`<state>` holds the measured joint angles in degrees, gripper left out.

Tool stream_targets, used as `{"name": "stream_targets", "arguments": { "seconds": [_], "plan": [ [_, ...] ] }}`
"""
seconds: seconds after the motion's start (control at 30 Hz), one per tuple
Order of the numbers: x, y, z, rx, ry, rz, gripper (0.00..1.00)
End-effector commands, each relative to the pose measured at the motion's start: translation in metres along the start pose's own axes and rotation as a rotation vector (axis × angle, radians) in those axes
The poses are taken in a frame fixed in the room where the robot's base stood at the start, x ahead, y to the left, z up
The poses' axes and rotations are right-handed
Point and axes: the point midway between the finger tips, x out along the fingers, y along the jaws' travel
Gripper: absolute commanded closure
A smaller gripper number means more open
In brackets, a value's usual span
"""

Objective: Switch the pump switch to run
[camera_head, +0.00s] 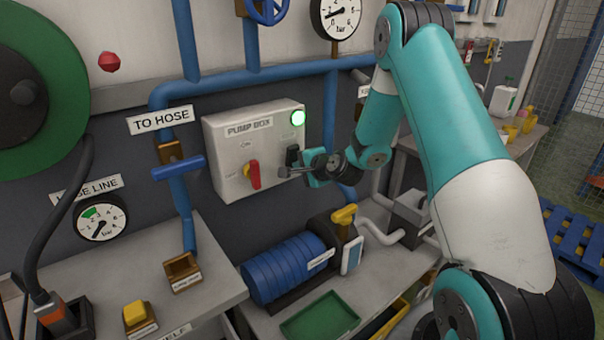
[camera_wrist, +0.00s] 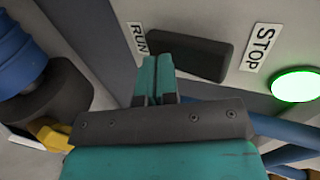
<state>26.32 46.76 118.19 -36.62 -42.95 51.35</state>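The pump box (camera_head: 255,150) is a pale box on the wall. A black rocker switch (camera_head: 292,155) sits on its right part; in the wrist view the same switch (camera_wrist: 183,52) lies between a RUN label (camera_wrist: 138,38) and a STOP label (camera_wrist: 261,47). A green lamp (camera_head: 298,117) is lit above it, also seen in the wrist view (camera_wrist: 298,84). My gripper (camera_head: 283,172) is shut and empty, its fingertips (camera_wrist: 157,62) at the RUN end of the switch. I cannot tell whether they touch it. The switch's tilt is unclear.
A red-handled selector (camera_head: 253,175) is on the box, left of my gripper. A blue pump (camera_head: 285,268) and green tray (camera_head: 320,318) lie below. Blue pipes (camera_head: 183,195) with a valve handle run left of the box.

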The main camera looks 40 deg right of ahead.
Motion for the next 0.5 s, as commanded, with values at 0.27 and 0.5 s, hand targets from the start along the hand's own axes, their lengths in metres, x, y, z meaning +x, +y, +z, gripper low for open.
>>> {"name": "stream_targets", "arguments": {
  "seconds": [0.27,0.5],
  "plan": [
    [-0.002,-0.006,0.0,-0.002,0.0,0.0,1.0],
    [-0.006,-0.018,0.0,-0.002,0.0,-0.004,1.0]
  ]
}}
